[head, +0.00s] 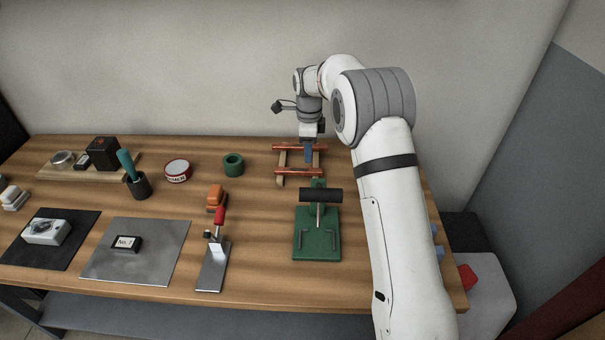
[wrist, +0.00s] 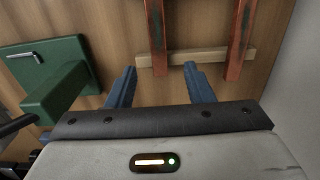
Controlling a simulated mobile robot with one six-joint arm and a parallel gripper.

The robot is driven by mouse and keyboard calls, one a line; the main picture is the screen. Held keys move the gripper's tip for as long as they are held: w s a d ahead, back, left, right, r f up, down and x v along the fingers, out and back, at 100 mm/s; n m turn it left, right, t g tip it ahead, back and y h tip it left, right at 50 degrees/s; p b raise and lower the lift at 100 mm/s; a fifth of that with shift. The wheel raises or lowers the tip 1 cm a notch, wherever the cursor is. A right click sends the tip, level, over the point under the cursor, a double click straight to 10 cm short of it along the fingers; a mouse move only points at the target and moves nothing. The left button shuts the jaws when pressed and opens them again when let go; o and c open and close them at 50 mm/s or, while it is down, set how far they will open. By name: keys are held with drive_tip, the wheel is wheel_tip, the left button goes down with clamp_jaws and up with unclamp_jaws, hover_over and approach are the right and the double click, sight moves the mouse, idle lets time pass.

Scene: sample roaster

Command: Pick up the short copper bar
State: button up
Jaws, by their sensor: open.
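Two copper-red bars lie side by side across a pale wooden rack. In the head view the front bar (head: 298,171) looks shorter than the back bar (head: 290,147). My gripper (head: 308,160) points down over the rack, close to both bars. In the wrist view my open gripper (wrist: 160,66) has its blue fingers either side of the end of one bar (wrist: 158,30), which seems to be the front, shorter one. The other bar (wrist: 241,35) lies right of both fingers. The bars' far ends are cut off in this view. I cannot tell the fingers' height above the bar.
A green press with a black roller (head: 320,196) stands just in front of the rack; its green part (wrist: 65,90) is left of my fingers in the wrist view. A green ring (head: 233,164) and an orange block (head: 215,198) lie left. Bare wood surrounds the rack's left side.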

sight(308, 170)
wheel_tip(308, 170, down, 7)
drive_tip(key=shift+s+d+f, duration=0.1)
idle(0.3)
drive_tip(key=shift+c, duration=0.4)
clamp_jaws()
